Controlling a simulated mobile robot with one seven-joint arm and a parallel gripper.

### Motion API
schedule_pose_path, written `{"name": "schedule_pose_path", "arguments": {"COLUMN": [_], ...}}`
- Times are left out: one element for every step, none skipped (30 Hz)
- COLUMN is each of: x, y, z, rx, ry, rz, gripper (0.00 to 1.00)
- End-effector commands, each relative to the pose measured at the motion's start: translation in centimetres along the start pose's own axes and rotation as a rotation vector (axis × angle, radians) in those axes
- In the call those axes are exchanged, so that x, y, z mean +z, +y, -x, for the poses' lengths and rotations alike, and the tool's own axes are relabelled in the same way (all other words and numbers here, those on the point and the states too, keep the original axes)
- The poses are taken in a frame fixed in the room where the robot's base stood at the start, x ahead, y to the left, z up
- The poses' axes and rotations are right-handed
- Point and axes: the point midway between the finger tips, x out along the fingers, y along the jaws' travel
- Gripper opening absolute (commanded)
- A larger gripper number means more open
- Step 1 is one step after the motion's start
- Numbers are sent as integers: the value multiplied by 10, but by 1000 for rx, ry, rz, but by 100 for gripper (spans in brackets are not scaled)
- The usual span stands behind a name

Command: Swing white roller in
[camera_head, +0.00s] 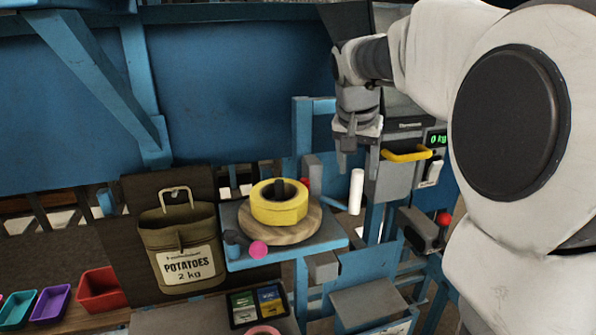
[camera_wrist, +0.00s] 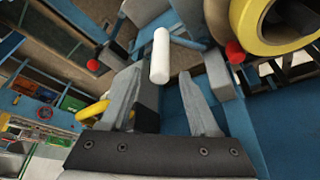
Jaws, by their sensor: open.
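The white roller (camera_head: 356,191) is a small upright cylinder to the right of the blue shelf with the yellow tape roll. In the wrist view the white roller (camera_wrist: 160,56) shows beyond and between my fingertips, apart from both. My gripper (camera_head: 349,160) hangs from my arm, fingers down, just above and left of the roller in the head view. In the wrist view my gripper (camera_wrist: 164,85) has its two grey fingers spread, with nothing between them. The roller's mount is only partly visible.
A yellow tape roll (camera_head: 279,203) sits on a round wooden disc (camera_head: 305,229) on a blue shelf (camera_head: 332,240). A yellow handle (camera_head: 405,155) and a green display (camera_head: 437,139) are at the right. A potato sack (camera_head: 181,245) hangs at left. A red knob (camera_head: 443,219) sits low right.

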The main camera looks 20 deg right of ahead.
Motion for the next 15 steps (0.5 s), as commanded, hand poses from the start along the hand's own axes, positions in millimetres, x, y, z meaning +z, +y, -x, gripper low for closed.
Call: {"name": "schedule_pose_path", "arguments": {"x": [1,0,0,1,1,0,0,0,0,0,0,0,0,0,0], "y": [1,1,1,1,0,0,0,0,0,0,0,1,0,0,0], "z": [-11,-17,-25,-30,-35,-41,-45,-48,-52,-55,-57,-60,-61,-62,-63], "rx": [3,2,2,1,1,1,1,1,1,1,1,1,1,0,0], "ry": [-5,-3,-5,-4,-3,-2,-2,-2,-1,-1,-1,-1,0,0,1], "rz": [0,0,0,0,1,1,1,1,1,0,0,0,0,0,0], "gripper": [62,62,62,62,62,62,62,62,62,62,62,62,62,62,62]}}
